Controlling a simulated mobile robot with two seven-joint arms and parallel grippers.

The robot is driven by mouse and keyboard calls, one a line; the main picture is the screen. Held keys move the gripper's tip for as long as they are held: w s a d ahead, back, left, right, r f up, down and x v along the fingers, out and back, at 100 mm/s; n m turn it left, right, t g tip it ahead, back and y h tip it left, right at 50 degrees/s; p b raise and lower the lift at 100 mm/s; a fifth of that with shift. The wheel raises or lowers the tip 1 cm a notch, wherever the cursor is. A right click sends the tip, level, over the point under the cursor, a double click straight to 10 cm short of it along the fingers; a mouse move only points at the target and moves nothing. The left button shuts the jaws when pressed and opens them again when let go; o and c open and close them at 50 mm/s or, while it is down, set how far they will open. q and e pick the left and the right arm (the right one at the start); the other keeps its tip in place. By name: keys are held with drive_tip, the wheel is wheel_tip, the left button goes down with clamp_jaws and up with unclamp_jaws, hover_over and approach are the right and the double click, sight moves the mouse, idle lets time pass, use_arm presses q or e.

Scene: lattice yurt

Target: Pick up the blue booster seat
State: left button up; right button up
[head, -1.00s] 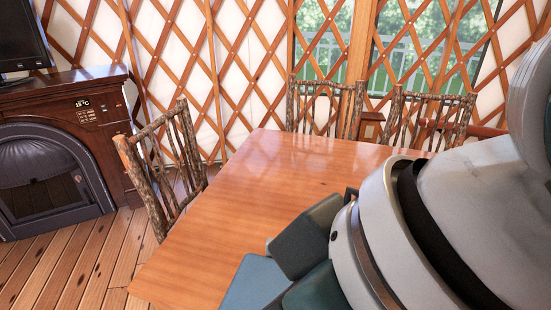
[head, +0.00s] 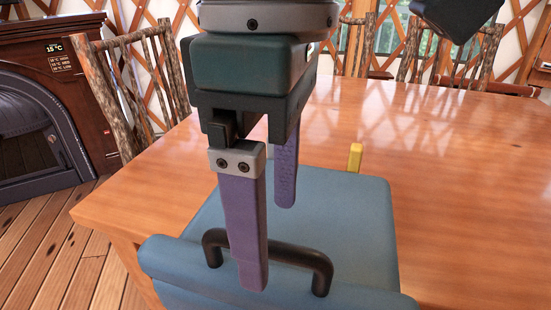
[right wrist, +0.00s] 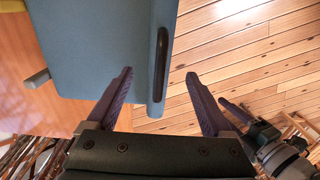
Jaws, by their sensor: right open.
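The blue booster seat (head: 340,215) rests on the wooden table, its backrest edge toward me. A black bar handle (head: 318,262) is on that near edge. My right gripper (head: 268,248) is open, with purple fingers pointing down over the seat. The near finger overlaps the handle in the head view; the far finger is beyond it. In the right wrist view the seat (right wrist: 100,45) and handle (right wrist: 163,70) lie between the directions of the open fingers (right wrist: 160,73); contact cannot be told. What looks like my left gripper (right wrist: 236,108) shows small at lower right there.
The wooden table (head: 450,180) is clear to the right of the seat. A small yellow piece (head: 355,157) stands by the seat's far edge. A rustic chair (head: 125,85) is at the table's left, others at the back. A dark fireplace (head: 45,110) stands at far left.

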sight(271, 277)
wheel_tip(271, 277, down, 4)
drive_tip(key=shift+r, duration=0.2)
wheel_tip(271, 277, down, 5)
drive_tip(key=shift+f+b, duration=0.2)
drive_tip(key=shift+b, duration=0.65)
drive_tip(key=shift+a, duration=0.1)
drive_tip(key=c, duration=1.3)
clamp_jaws()
drive_tip(key=shift+r, duration=0.2)
